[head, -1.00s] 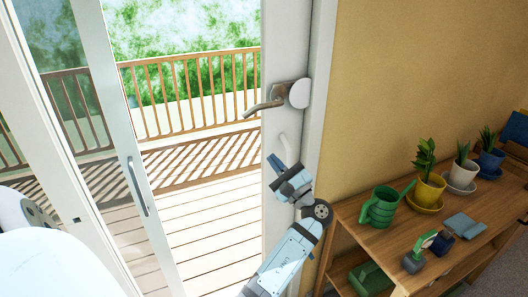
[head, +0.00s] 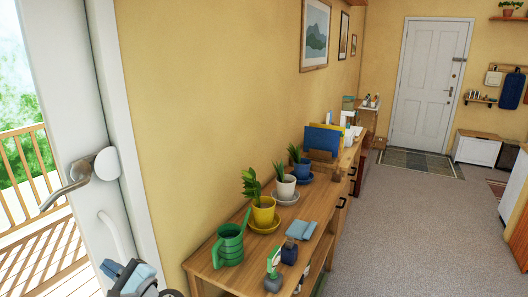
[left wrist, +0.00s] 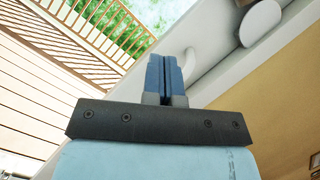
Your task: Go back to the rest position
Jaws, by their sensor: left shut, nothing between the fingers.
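My left gripper (head: 112,268) shows at the bottom left of the head view, in front of the white door frame and below the door handle (head: 78,184). In the left wrist view its blue fingers (left wrist: 165,78) are together with nothing between them. Behind them are the white frame and a curved white pull handle (left wrist: 190,50). I cannot tell from these views whether the fingers touch the frame. My right gripper is in neither view.
A wooden sideboard (head: 222,276) runs along the yellow wall, bearing a green watering can (head: 229,246), potted plants (head: 263,212) and a blue cloth (head: 301,230). Carpet (head: 390,220) lies open to the right, reaching a white door (head: 427,85). A deck railing (head: 28,160) shows outside at left.

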